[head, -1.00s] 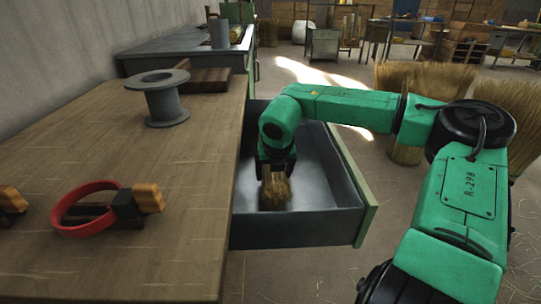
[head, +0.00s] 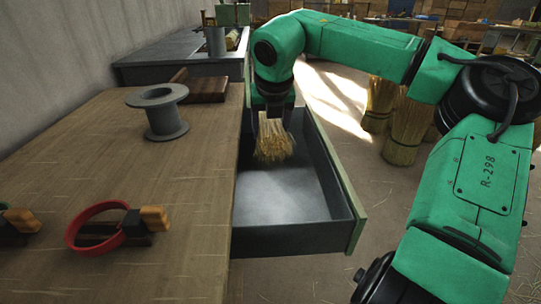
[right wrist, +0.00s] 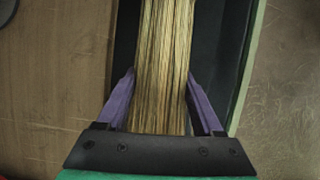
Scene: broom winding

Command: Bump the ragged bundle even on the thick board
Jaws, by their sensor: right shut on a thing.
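The straw bundle (head: 273,142) hangs below my right gripper (head: 272,112) above the open drawer, its lower ends spread and uneven. In the right wrist view the bundle (right wrist: 163,60) runs between the purple fingers of my right gripper (right wrist: 160,105), which is shut on it. A thick dark wooden board (head: 205,88) lies on the bench at its far end, left of the bundle and behind the grey spool. My left gripper is not in view.
The open drawer (head: 340,190) juts out from the bench (head: 150,215) on its right side and looks empty. A grey spool (head: 160,110) stands on the bench. A red ring-shaped strap (head: 85,215) with wooden-handled tools lies nearer. Straw sheaves (head: 407,130) stand on the floor at right.

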